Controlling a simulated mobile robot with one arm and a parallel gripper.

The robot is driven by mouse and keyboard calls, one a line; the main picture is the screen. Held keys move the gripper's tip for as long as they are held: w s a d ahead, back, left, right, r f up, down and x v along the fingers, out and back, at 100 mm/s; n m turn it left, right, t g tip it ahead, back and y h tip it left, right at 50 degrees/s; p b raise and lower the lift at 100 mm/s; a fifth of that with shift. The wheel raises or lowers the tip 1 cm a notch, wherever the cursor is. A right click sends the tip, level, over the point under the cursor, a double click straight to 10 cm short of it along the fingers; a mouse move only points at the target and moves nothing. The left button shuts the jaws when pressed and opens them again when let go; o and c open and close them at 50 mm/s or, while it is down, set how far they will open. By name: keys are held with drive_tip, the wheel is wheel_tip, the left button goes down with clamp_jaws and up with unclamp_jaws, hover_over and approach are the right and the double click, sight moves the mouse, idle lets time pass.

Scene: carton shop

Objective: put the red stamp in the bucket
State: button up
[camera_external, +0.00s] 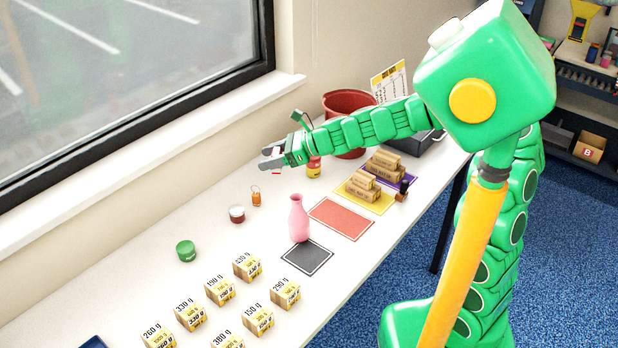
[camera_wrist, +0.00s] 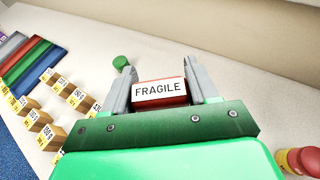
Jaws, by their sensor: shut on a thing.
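My gripper (camera_external: 268,159) is over the far side of the table, near the window wall. In the wrist view my gripper (camera_wrist: 161,78) is shut on a red block with a white FRAGILE label, the red stamp (camera_wrist: 160,92), which lies between both fingers. In the external view only a small bit of it shows at the fingers. The dark red bucket (camera_external: 341,101) stands upright at the far end of the table, to the right of my gripper. My forearm covers part of it, and its inside is mostly hidden.
A pink vase (camera_external: 299,220), an orange item (camera_external: 256,196) and two jars stand nearer. Cartons sit on a yellow mat (camera_external: 353,201). Several labelled boxes (camera_external: 220,291) stand in front.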

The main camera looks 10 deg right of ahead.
drive_tip(key=s+a+r+n+g+h, duration=0.1)
drive_tip(key=s+a+n+g, duration=0.3)
drive_tip(key=s, duration=0.6)
drive_tip(key=s+a+r+n+g+h, duration=0.1)
drive_tip(key=s+a+n+g+h, duration=0.2)
drive_tip(key=s, duration=0.7)
drive_tip(key=s+a+r+n+g, duration=0.2)
drive_tip(key=s+a+n+g, duration=0.25)
drive_tip(key=s, duration=0.55)
hover_over(184, 291)
drive_tip(key=d, duration=0.1)
drive_tip(key=shift+m, duration=0.35)
drive_tip(key=f, duration=1.9)
drive_tip(key=shift+s+d+f, duration=0.1)
drive_tip(key=shift+s+f, duration=0.1)
drive_tip(key=shift+w+a+f, duration=0.2)
drive_tip(key=shift+a+f, duration=0.4)
drive_tip(key=shift+f, duration=1.65)
